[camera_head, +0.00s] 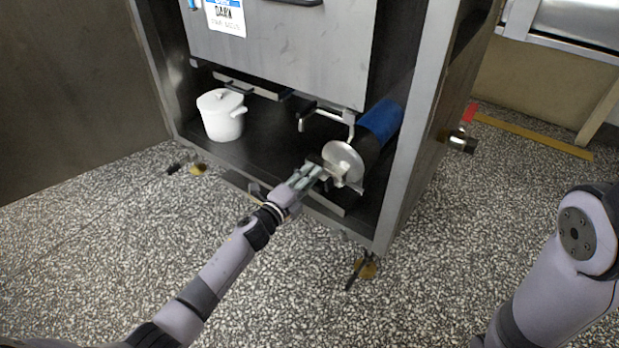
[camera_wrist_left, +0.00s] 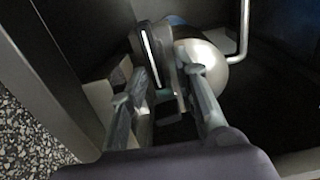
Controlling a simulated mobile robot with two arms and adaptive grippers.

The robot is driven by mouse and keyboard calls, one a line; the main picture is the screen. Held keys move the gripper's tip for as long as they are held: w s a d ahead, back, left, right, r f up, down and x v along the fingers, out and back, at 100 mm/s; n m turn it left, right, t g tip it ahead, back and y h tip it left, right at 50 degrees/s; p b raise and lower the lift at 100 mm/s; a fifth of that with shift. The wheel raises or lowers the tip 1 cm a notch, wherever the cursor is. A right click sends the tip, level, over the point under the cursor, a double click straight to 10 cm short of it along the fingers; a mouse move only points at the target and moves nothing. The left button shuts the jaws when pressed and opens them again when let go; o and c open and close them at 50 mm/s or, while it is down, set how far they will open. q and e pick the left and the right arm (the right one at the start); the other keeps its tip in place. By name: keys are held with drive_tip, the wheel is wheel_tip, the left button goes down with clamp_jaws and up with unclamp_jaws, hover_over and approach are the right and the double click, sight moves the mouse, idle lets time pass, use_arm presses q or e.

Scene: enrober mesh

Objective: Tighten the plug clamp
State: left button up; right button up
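The plug is a round, shiny metal disc (camera_head: 343,161) on the end of a pipe with a blue section, low inside the cabinet. It also shows in the left wrist view as a bright disc (camera_wrist_left: 208,64). A metal clamp part (camera_head: 337,179) sits at the disc's lower edge; in the wrist view a dark clamp piece with a light strip (camera_wrist_left: 150,52) stands left of the disc. My left gripper (camera_head: 312,172) is at the clamp, its fingers apart on either side of part of it. Contact is unclear. My right gripper is out of view.
A white lidded pot (camera_head: 221,118) stands on the cabinet floor to the left. The cabinet's right post (camera_head: 408,150) is close to the plug, and a bent metal handle (camera_head: 325,118) is above it. The blue pipe section (camera_head: 381,121) lies behind. Open speckled floor lies in front.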

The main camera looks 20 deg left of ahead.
use_arm(q)
drive_tip(key=shift+s+a+f, duration=0.15)
drive_tip(key=shift+s+a, duration=0.1)
drive_tip(key=shift+s, duration=0.15)
drive_tip(key=v, duration=0.7)
drive_tip(key=shift+d, duration=0.1)
